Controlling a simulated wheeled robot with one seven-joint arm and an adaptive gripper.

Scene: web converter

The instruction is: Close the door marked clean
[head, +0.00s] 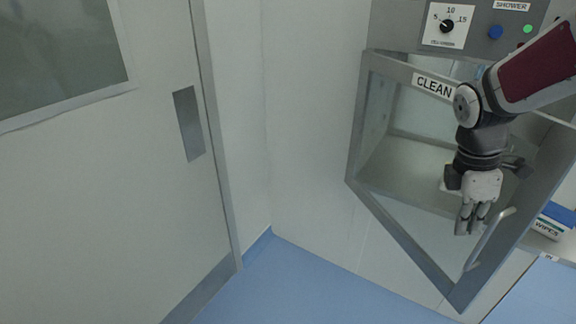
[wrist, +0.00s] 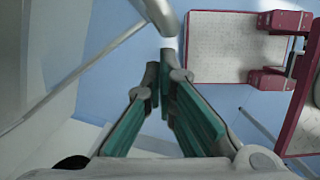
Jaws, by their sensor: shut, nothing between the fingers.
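The clean door (head: 408,242) is a grey-framed glass panel that stands open, swung out from the wall cabinet. A white CLEAN label (head: 433,85) is on its top rail. Its silver bar handle (head: 490,238) is near the lower right edge. My gripper (head: 470,228) is in front of the glass in the head view, just left of the handle, fingers pointing down. I cannot tell whether it touches the door. In the wrist view my gripper (wrist: 167,68) has its fingertips together with nothing between them. A pale bar end (wrist: 156,14) shows just beyond the fingertips.
A control panel with a dial (head: 447,25) and buttons is above the cabinet. A WIPES box (head: 552,222) is at the right, behind the door's edge. A large closed door (head: 110,190) is on the left. Blue floor (head: 310,285) is clear below the cabinet.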

